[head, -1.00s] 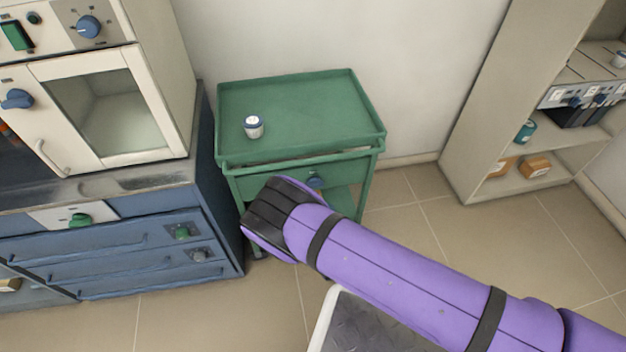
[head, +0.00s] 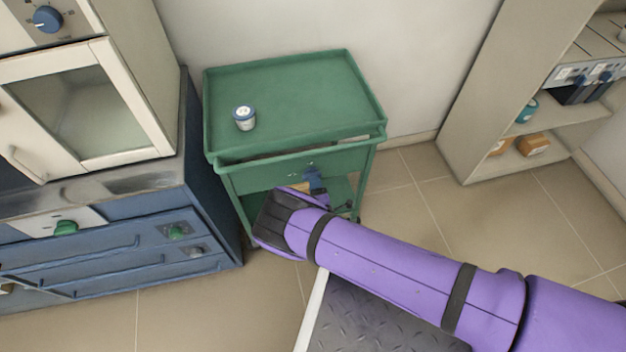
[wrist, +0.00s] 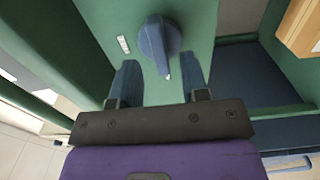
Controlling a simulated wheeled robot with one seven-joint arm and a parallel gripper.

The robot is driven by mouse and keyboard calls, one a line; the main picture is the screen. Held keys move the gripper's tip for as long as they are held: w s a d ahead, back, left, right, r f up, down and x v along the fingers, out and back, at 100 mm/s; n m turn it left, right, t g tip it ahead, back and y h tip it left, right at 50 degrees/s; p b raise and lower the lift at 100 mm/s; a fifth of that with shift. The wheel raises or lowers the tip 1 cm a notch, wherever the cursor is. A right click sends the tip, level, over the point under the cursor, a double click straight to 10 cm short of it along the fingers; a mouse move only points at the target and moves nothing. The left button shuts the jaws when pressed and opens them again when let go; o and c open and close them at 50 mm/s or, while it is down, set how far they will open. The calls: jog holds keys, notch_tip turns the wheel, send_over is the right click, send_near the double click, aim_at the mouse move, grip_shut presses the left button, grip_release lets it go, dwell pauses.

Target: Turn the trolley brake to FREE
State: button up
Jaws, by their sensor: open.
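The trolley is a green cart (head: 290,95) against the wall, with a tray top and a front panel. In the head view my arm mostly hides the gripper.
A white-lidded jar (head: 244,118) stands on the trolley top. Left is a blue cabinet (head: 215,215) bearing a furnace (head: 95,100). A beige shelf unit (head: 470,120) stands at right. Inside the trolley, a tan box (wrist: 302,28) shows at the wrist view's upper right.

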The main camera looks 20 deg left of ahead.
aim_at(311, 175)
jog(key=shift+x, duration=1.35)
jog(key=shift+c, duration=0.2)
grip_shut()
